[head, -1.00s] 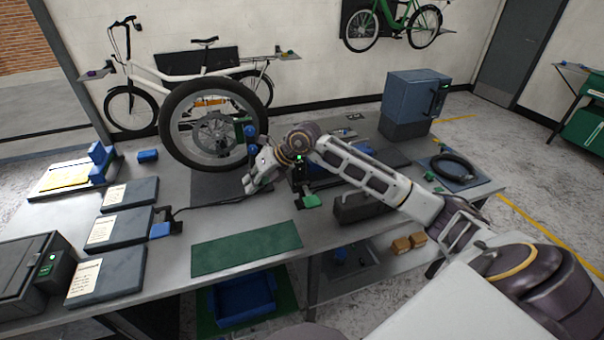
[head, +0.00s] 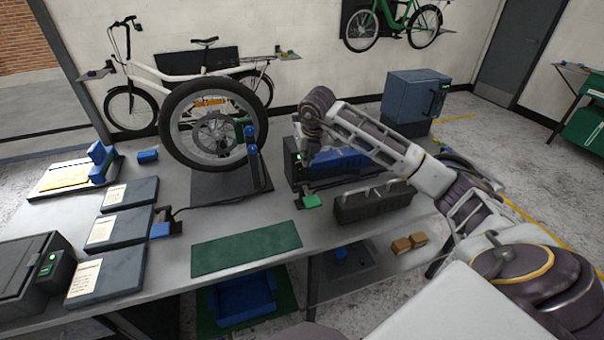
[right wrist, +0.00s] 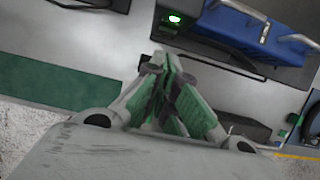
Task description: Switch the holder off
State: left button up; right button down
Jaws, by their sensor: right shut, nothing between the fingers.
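A low black unit with a blue top (head: 345,160) stands on the bench right of the wheel; it seems to be the holder, but I see no label. Its small green light (head: 298,157) is lit, and it shows lit in the right wrist view too (right wrist: 174,19). A green tab (head: 311,201) sticks out at its front left. My right gripper (head: 305,162) points down at the unit's left end, above and behind the tab. Its fingers (right wrist: 160,75) are shut and empty; contact cannot be told. My left gripper is out of view.
A wheel (head: 165,125) stands upright in a stand left of my gripper. A dark toolbox (head: 375,203) sits close right of the tab. A green mat (head: 246,249) lies in front, with nothing on it. A blue cabinet (head: 410,95) stands behind.

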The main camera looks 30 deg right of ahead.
aim_at(301, 167)
jog(key=shift+f, duration=0.15)
jog(key=shift+p+x, duration=0.75)
jog(key=shift+x, duration=4.15)
jog(key=shift+w, duration=0.1)
jog(key=shift+w, duration=0.2)
jog(key=shift+w+d+g, duration=0.1)
jog(key=shift+w+g, duration=0.1)
jog(key=shift+g, duration=0.2)
jog(key=shift+r+p, duration=0.35)
jog(key=shift+r, duration=0.15)
jog(key=shift+r, duration=0.5)
